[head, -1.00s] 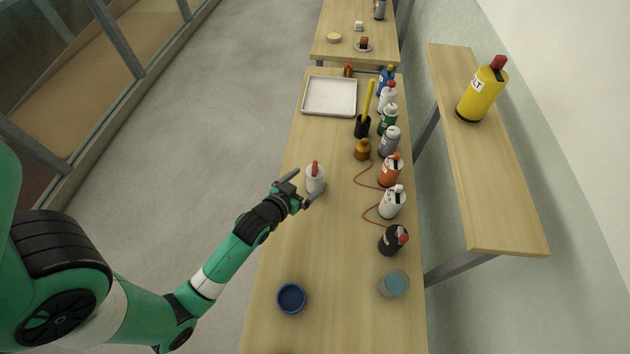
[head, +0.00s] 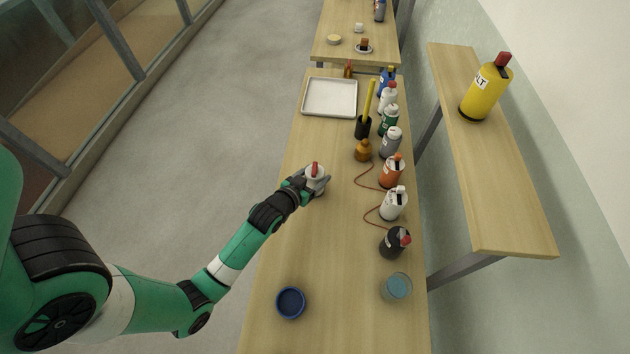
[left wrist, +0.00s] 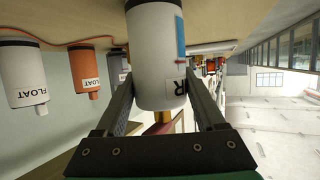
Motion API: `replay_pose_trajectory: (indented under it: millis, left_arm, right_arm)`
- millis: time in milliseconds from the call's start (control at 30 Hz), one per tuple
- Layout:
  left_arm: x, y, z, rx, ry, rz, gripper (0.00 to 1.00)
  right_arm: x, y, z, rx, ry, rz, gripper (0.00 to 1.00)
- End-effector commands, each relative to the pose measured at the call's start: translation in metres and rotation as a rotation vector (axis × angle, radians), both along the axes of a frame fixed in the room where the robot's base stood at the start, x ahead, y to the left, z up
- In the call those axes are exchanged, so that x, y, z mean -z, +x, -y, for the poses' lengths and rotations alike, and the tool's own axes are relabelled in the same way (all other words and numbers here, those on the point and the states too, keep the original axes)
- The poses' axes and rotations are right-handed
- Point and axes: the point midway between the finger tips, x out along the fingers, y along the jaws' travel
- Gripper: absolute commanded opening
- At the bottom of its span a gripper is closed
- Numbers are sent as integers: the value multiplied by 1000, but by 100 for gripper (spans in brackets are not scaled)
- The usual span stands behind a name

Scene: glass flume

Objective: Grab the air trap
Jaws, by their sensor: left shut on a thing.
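The air trap appears to be the small white-grey cylinder (head: 315,175) with a red part on top, standing on the wooden bench near its left edge. In the left wrist view the white body (left wrist: 157,55) fills the upper middle, with a blue patch and a partly hidden label showing an "R". My left gripper (head: 316,184) is shut on it, one finger on each side. The left wrist view shows the fingers (left wrist: 163,105) along both its sides. My right gripper is in neither view.
Several bottles line the bench's right side, including an orange one (head: 391,171), a white one (head: 392,204) and a black one (head: 393,243). A thin red-brown tube lies beside them. A blue bowl (head: 291,303), a glass (head: 396,287) and a white tray (head: 330,97) stand clear.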

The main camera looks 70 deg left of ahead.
Motion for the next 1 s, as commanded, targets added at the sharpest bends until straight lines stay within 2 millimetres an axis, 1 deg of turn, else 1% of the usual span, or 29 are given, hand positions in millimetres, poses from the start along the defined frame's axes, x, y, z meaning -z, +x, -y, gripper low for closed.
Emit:
replay_pose_trajectory:
  millis: [33,100,133,333,467,567,667,767,800,900,933,1000]
  left_arm:
    - [0,0,0,0,0,0,21]
    - [0,0,0,0,0,0,8]
    - [0,0,0,0,1,1,7]
    - [-1,0,0,0,1,1,7]
    - [-8,0,0,0,1,2,7]
    - [-20,0,0,0,2,2,7]
    - [-40,0,0,1,2,5,7]
    - [-64,-18,13,1,1,2,7]
    - [-76,-26,19,1,2,1,7]
    - [-102,-45,33,1,1,1,7]
    - [-101,-54,40,2,-2,-3,7]
    - [-109,-71,52,3,-1,-3,7]
  right_arm:
    - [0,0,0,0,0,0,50]
    - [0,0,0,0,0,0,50]
    - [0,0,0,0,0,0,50]
    - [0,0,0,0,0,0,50]
    - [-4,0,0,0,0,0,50]
    - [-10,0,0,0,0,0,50]
    - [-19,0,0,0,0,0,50]
    - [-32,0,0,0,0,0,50]
    - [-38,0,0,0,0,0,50]
    - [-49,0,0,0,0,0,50]
    - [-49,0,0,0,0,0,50]
    - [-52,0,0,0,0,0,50]
